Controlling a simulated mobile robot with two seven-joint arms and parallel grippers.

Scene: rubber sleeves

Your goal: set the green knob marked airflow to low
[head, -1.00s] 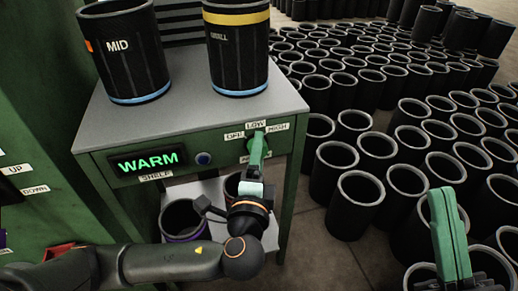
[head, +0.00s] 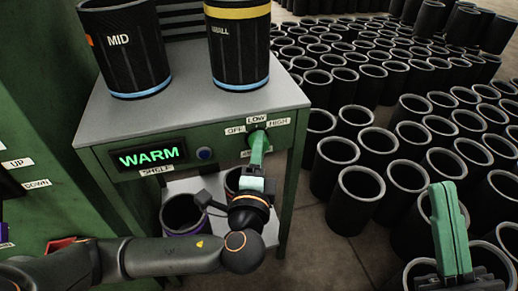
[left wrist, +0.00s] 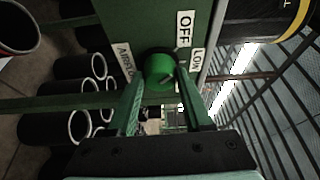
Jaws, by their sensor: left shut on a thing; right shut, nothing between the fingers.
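The green airflow knob (left wrist: 160,72) sits on the front panel of the green machine; its label is partly hidden in the left wrist view. In the head view the knob (head: 258,136) is mostly covered by my left gripper (head: 257,153), below the OFF, LOW and HIGH labels (head: 257,120). My left gripper's fingers (left wrist: 161,80) are on either side of the knob, shut on it. A small dark mark shows on the knob's face; I cannot tell clearly which label it points to. My right gripper (head: 440,188) is shut and empty, away at the right.
Sleeves marked MID (head: 122,50) and SMALL (head: 238,50) stand on top. A lower shelf holds sleeves (head: 182,213). Many black sleeves (head: 360,190) crowd the floor at right.

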